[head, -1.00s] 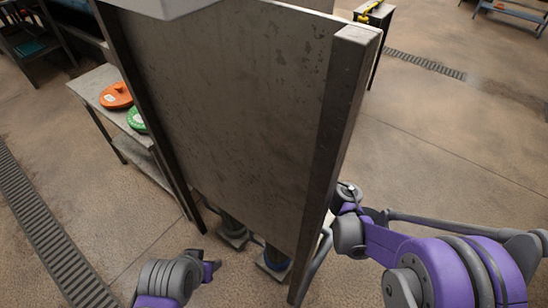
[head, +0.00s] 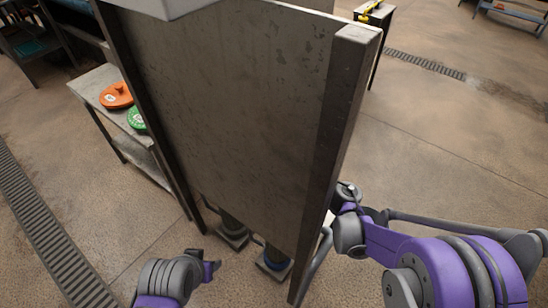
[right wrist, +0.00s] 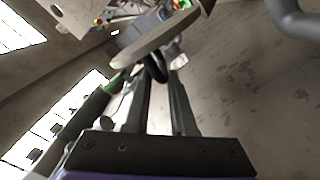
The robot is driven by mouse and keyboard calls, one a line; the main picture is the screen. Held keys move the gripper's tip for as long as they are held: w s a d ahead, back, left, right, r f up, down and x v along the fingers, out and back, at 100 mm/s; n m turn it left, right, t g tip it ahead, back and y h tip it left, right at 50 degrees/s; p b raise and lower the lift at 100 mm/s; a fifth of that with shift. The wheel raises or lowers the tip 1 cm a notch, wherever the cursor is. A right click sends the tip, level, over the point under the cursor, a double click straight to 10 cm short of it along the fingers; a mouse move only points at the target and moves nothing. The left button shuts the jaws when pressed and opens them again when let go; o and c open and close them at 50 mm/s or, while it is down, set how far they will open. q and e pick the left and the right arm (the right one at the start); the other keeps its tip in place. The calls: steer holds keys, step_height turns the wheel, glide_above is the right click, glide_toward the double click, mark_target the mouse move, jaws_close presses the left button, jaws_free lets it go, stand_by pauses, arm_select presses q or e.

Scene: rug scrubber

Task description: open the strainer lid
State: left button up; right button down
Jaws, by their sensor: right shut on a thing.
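In the right wrist view, my right gripper (right wrist: 162,75) has its two dark fingers closed on a small dark curved handle (right wrist: 158,66). A flat grey rounded piece (right wrist: 148,38) lies just beyond the fingertips; it may be the strainer lid, but I cannot tell for sure. In the head view my right arm reaches to the right edge of the tall grey panel, and its fingertips are hidden there. My left gripper (head: 209,266) is low in front of the panel, apart from it and empty; its finger gap is unclear. I cannot make out the strainer in the head view.
The tall stained metal panel (head: 225,110) with dark posts fills the middle. A side bench (head: 92,88) at left holds an orange disc (head: 116,95) and a green disc (head: 137,119). Pipe bases (head: 272,262) stand under the panel.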

steer(key=shift+d+f, duration=0.1)
steer(key=shift+f, duration=0.05)
stand_by(0.6)
steer(key=shift+s+a+f+n+b, duration=0.25)
steer(key=shift+s+n+b, duration=0.2)
steer(key=shift+n, duration=0.25)
steer(key=c, duration=0.9)
jaws_free()
steer(key=shift+w, duration=0.2)
steer(key=shift+s+r, duration=0.1)
